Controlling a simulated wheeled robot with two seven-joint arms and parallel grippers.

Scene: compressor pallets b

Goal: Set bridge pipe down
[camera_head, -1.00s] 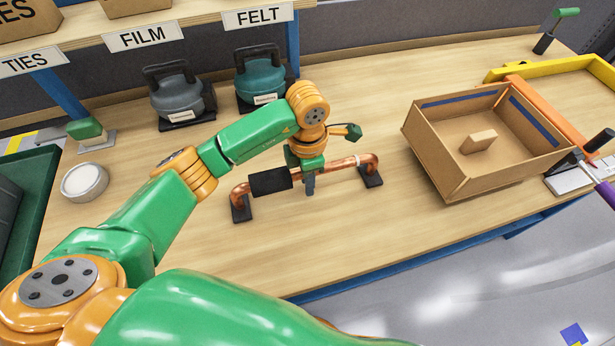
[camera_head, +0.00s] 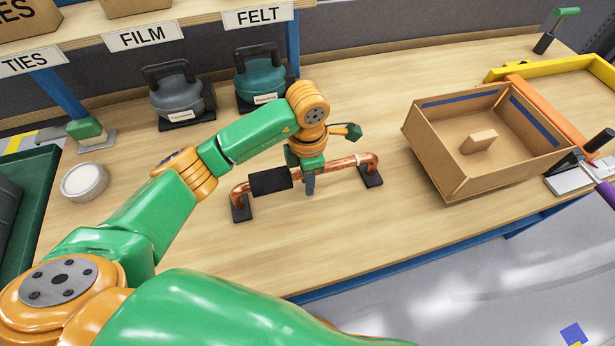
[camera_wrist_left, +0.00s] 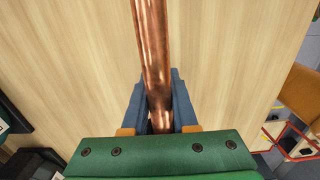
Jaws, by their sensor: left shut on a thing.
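The copper bridge pipe (camera_head: 338,164) has a bent end at each side and a black sleeve (camera_head: 271,182) on its left part. Its ends meet two dark pads, the left pad (camera_head: 241,208) and the right pad (camera_head: 370,176), on the wooden bench. My left gripper (camera_head: 310,184) is shut on the pipe near its middle, pointing down from above. In the left wrist view the pipe (camera_wrist_left: 152,55) runs between the two blue fingers (camera_wrist_left: 160,110). Whether the pads rest fully on the bench is hard to tell. My right gripper is not in view.
An open cardboard box (camera_head: 440,150) with a small block stands to the right. Two compressors, grey (camera_head: 180,97) and teal (camera_head: 260,80), stand behind the arm. A round tin (camera_head: 85,182) is at the left. The bench front (camera_head: 350,240) is clear.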

